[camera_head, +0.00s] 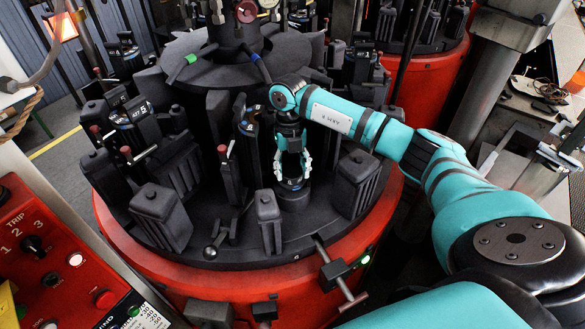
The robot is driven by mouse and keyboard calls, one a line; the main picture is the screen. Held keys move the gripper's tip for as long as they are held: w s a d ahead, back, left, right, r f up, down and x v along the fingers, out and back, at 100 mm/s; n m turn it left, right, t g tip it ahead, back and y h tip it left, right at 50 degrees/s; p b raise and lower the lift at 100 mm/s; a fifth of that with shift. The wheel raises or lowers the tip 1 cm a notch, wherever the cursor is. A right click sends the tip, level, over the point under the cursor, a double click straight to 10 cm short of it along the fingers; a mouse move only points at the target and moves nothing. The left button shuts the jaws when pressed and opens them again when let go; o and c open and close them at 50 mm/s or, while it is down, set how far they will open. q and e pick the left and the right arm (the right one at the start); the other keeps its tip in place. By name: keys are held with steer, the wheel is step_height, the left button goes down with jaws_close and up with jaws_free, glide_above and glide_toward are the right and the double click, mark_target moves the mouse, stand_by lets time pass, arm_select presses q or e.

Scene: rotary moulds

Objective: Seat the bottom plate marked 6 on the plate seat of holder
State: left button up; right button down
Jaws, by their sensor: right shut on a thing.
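My right gripper (292,163) points straight down over the dark deck of the rotary machine, its pale fingers shut on a small dark round piece with a blue band, the bottom plate (292,184). The number on it cannot be read at this size. The plate is right above a short dark round block (294,199), which looks like the plate seat of a holder. I cannot tell whether plate and seat touch. The fingers hide part of the plate. My left gripper is not in view.
Dark mould blocks (160,215) stand around the deck, with one (268,218) left of the seat and another (355,182) to its right. A red-topped lever (228,165) stands further left. A red control panel (50,255) fills the lower left corner.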

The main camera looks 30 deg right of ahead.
mark_target(290, 167)
steer(key=shift+f, duration=0.15)
stand_by(0.5)
steer(key=shift+f+b, duration=0.6)
steer(key=shift+f, duration=0.2)
steer(key=shift+c, duration=2.3)
jaws_free()
steer(key=r, duration=0.3)
steer(key=w+r, duration=0.1)
steer(key=r, duration=0.7)
steer(key=shift+w+d, duration=0.1)
steer(key=shift+w, duration=0.15)
steer(key=shift+s+r, duration=0.1)
steer(key=shift+r, duration=0.35)
